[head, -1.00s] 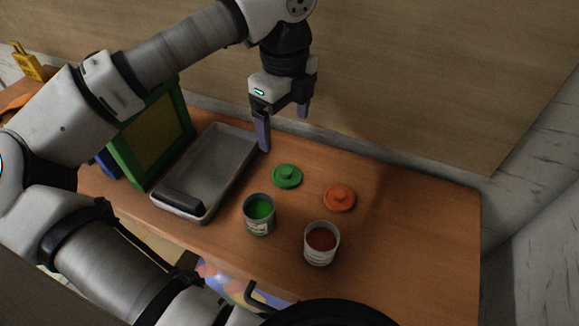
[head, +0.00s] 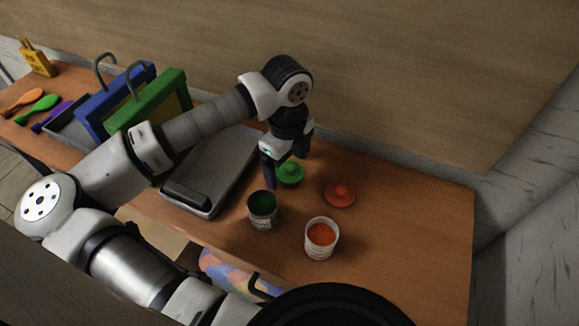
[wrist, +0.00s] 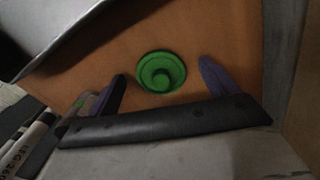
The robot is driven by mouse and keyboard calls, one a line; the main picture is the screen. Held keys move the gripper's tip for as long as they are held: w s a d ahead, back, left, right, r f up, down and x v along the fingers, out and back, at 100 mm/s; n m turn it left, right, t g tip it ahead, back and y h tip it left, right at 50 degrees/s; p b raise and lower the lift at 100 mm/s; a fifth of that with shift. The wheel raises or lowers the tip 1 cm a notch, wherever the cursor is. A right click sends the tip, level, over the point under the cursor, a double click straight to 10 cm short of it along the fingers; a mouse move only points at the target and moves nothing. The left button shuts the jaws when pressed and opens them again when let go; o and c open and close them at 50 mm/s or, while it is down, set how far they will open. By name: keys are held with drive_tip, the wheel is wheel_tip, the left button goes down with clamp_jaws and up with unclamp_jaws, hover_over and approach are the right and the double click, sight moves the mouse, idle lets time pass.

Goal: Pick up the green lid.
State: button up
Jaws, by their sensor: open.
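The green lid (head: 290,173) lies flat on the wooden table, knob up, behind the green paint can (head: 262,207) and right of the grey tray. In the wrist view the green lid (wrist: 161,72) shows whole, between and beyond the two fingertips. My gripper (head: 287,168) is open and empty, pointing down close to the lid. In the wrist view my gripper (wrist: 161,78) has one finger to each side of the lid, with gaps. In the head view the gripper partly covers the lid. I cannot tell the exact height above the table.
An orange lid (head: 340,194) and an orange paint can (head: 321,237) stand to the right. Green (head: 176,84) and blue frames stand farther left. The table's right part is clear; a wall rises behind.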

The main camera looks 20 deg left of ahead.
drive_tip(key=c, duration=1.1)
drive_tip(key=shift+o, duration=0.2)
drive_tip(key=shift+r, duration=0.15)
